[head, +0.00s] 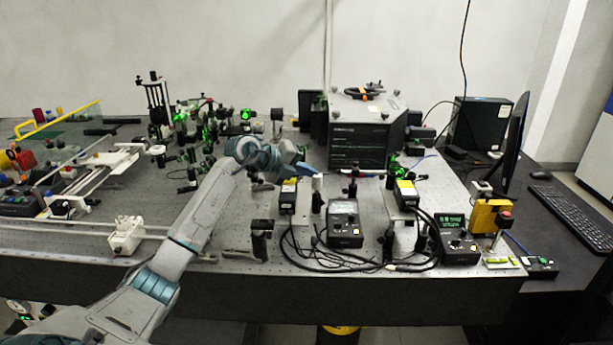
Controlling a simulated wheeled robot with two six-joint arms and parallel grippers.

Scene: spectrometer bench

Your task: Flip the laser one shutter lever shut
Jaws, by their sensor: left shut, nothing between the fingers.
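Two dark laser heads with yellow labels stand on the optical bench (200,235), a left one (288,197) and a right one (407,192). I cannot tell from the picture which of them is laser one. My left gripper (312,170) is at the end of my arm, just behind and above the left laser head. It is shut and empty, and its fingertips are close to a small post with a pale top (318,183). The shutter lever is too small to make out, and I cannot tell whether the fingertips touch anything. My right gripper is out of view.
Two controllers (344,224) (458,243) and looping black cables stand at the front. A large grey box (362,130) stands behind the gripper. Crowded optics with green glints (190,125) fill the back left. A monitor (515,140) and keyboard (570,213) are at right.

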